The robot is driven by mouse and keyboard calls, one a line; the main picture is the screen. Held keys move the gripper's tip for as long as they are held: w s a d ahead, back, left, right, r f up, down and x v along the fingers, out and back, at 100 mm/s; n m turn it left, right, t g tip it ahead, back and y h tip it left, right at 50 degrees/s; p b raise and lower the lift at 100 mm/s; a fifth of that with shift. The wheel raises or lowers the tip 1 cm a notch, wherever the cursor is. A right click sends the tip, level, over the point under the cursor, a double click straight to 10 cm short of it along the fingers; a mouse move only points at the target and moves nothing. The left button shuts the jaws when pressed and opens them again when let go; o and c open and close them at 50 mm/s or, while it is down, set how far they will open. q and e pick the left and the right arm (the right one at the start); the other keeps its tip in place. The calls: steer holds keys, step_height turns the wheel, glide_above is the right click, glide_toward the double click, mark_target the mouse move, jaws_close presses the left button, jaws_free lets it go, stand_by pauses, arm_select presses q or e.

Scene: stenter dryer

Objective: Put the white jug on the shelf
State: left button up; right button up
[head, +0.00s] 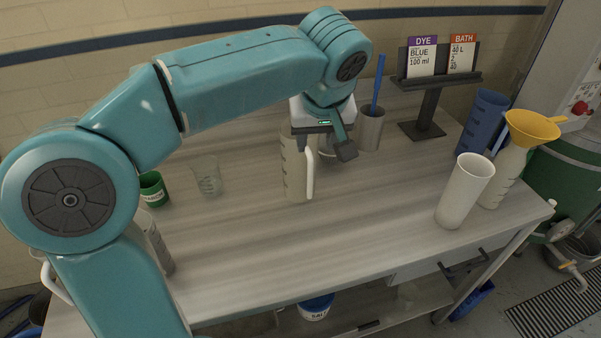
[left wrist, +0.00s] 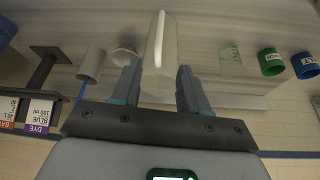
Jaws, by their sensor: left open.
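The white jug (head: 295,172) stands upright on the table, with its handle on the right side and graduation marks on its body. My left gripper (head: 322,142) is above and beside the jug's top. In the left wrist view the jug (left wrist: 158,60) lies between the two open fingers of the left gripper (left wrist: 157,88), with its handle facing the camera. Whether a finger touches the jug cannot be told. A lower shelf (head: 415,299) shows under the tabletop. My right gripper is in neither view.
A white tumbler (head: 465,192) is near the right edge. A salt tub (head: 316,307) is below. The table's front middle is clear.

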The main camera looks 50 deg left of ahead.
mark_target(310, 172)
arm_select(q)
steer(key=x, duration=1)
steer(key=shift+a+f, duration=0.1)
steer(key=shift+f, duration=0.05)
steer(key=shift+w+a+f, duration=0.3)
steer(key=shift+w+f, duration=0.05)
steer(key=shift+f, duration=0.15)
steer(key=p+x, duration=0.1)
steer(key=x, duration=0.3)
steer(key=shift+w+a+f, duration=0.2)
steer(key=shift+a+f, duration=0.05)
steer(key=shift+s+d+r, duration=0.1)
steer(key=shift+c, duration=0.9)
jaws_close()
